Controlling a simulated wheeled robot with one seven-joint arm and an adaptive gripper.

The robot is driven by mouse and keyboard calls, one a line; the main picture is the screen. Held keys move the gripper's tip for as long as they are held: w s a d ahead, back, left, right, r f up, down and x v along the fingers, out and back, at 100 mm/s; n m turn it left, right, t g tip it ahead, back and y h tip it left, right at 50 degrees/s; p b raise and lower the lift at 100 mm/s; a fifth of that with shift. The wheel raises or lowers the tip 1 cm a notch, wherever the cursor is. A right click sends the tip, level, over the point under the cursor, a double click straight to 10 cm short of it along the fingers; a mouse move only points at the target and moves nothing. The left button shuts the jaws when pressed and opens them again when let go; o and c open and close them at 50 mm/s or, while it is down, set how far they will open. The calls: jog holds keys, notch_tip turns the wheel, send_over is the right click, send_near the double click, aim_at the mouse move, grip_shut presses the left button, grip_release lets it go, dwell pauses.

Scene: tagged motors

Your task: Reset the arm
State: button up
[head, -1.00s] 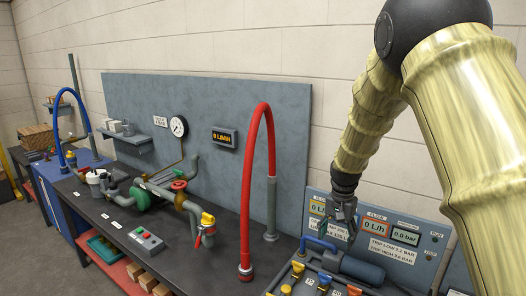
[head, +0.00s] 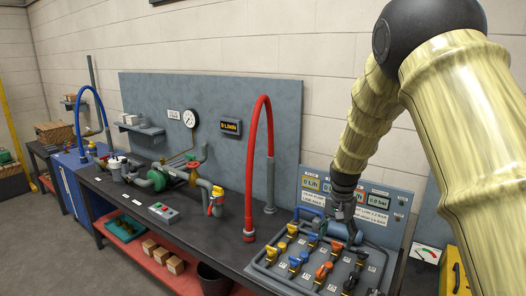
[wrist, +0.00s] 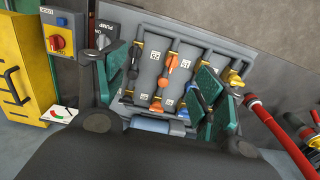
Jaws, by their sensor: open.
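My gripper (head: 343,212) is at the end of my yellow-sleeved arm, above the back of a grey valve board in the head view. It stands in front of the panel with the flow and pressure displays (head: 345,190). In the wrist view, the two green-padded fingers of my gripper (wrist: 160,88) are spread wide with nothing held between them. Beyond them is the valve board (wrist: 168,60), with yellow, orange, blue and black handles. Whether the fingers touch anything on the board cannot be told.
A red hose (head: 266,120) arches up left of the valve board. Pipework with a green motor-like body (head: 158,180) stands farther left on the dark bench. In the wrist view, a yellow cabinet (wrist: 22,75) and a red rotary switch (wrist: 57,42) are at the left.

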jog(key=s+d+f+n+b, duration=0.1)
jog(key=s+f, duration=0.5)
jog(key=f, duration=0.4)
jog(key=s+f+n+b, duration=0.15)
jog(key=s+f, duration=0.35)
jog(key=f, duration=0.5)
jog(key=s+d+f+b, duration=0.1)
jog(key=s+f+b, duration=0.1)
jog(key=s+f, duration=0.6)
jog(key=s+f+n+b, duration=0.1)
jog(key=s+f, duration=0.5)
jog(key=s, duration=0.4)
jog(key=s+a+f+n+b, duration=0.1)
jog(key=s+f+b, duration=0.1)
jog(key=s+f, duration=0.5)
jog(key=s+a+f+n+b, duration=0.1)
jog(key=s+f, duration=0.5)
jog(key=s, duration=0.7)
jog(key=shift+f+n+b, duration=0.15)
jog(key=shift+n+b, duration=0.4)
jog(key=shift+b, duration=0.2)
jog(key=shift+a, duration=0.1)
